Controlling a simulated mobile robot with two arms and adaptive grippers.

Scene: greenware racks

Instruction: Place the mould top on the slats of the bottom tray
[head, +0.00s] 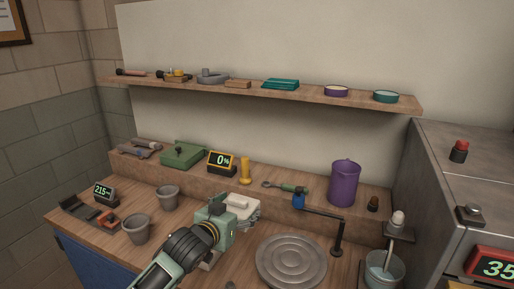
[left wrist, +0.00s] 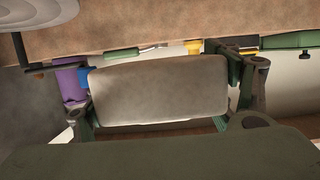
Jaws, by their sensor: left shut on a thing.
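My left gripper (head: 236,209) reaches over the middle of the workbench. It is shut on the mould top, a pale off-white block (head: 243,201) with a raised part on top. In the left wrist view the block's broad greyish face (left wrist: 160,90) fills the space between the two fingers (left wrist: 165,98). The block appears held above the bench; the exact gap cannot be told. No tray with slats can be made out in either view. My right gripper is not in view.
A grey round wheel (head: 291,262) lies right of the gripper. Two grey pots (head: 136,230) (head: 167,198) stand to the left. A purple jug (head: 344,184) and a dark stand with a bent arm (head: 338,235) are to the right. A long shelf (head: 300,98) runs above the bench.

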